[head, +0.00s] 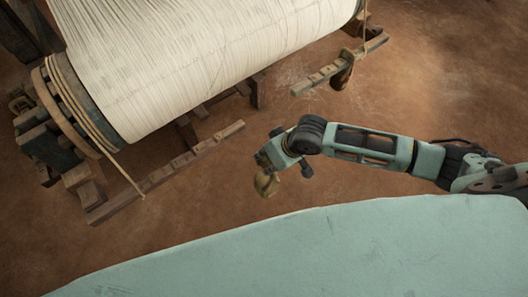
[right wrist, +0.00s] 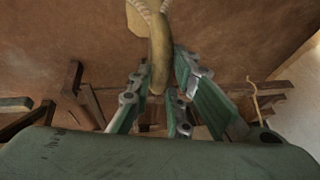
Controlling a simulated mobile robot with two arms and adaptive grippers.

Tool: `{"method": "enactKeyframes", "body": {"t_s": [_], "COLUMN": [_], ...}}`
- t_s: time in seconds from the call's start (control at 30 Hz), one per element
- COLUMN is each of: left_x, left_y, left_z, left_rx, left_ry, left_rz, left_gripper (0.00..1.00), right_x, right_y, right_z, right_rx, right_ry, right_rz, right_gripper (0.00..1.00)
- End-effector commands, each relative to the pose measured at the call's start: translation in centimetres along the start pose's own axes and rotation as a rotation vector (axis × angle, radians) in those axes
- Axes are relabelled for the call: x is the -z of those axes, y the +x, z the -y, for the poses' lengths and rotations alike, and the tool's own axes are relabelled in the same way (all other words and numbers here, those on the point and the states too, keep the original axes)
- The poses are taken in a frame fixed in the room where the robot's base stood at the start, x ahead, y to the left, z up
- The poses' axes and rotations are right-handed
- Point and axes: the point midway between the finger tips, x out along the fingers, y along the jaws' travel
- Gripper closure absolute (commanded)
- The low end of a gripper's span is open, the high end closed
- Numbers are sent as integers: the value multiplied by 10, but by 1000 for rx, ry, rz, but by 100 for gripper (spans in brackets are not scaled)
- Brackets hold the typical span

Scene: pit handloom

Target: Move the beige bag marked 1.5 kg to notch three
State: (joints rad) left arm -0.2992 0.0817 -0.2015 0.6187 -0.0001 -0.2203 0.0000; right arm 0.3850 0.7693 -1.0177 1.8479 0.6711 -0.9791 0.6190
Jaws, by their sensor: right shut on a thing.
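My right gripper (head: 265,160) is shut on a small beige-brown bag (head: 266,184), which hangs below it in the air over the earth floor. In the right wrist view my right gripper's fingers (right wrist: 160,88) close around the bag's curved handle (right wrist: 158,55). A pale part of the bag (right wrist: 137,20) with a rope shows at the top edge. No weight marking is readable. I cannot make out notch numbers. My left gripper is not in view.
A loom roller (head: 195,60) wound with white threads fills the upper left. A cord (head: 125,176) slants down to the notched bar. Another notched bar (head: 325,77) with a brown bag (head: 343,72) stands at upper right. Open floor (head: 440,90) lies right.

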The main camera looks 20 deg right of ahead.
Motion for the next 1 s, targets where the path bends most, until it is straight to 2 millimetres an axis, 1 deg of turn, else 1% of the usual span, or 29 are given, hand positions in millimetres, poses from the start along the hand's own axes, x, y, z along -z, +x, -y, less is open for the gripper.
{"method": "enactKeyframes", "body": {"t_s": [0.03,0.7,1.0], "left_x": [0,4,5], "left_y": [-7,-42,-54], "left_z": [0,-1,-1], "left_rx": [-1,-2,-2], "left_ry": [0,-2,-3], "left_rz": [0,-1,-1], "left_gripper": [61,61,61], "right_x": [1,-42,-58], "right_y": [-7,-29,-37], "right_z": [2,3,3], "right_rx": [2,2,2], "right_ry": [-1,-1,0], "right_rz": [-8,-7,-8], "right_gripper": [100,100,100]}}
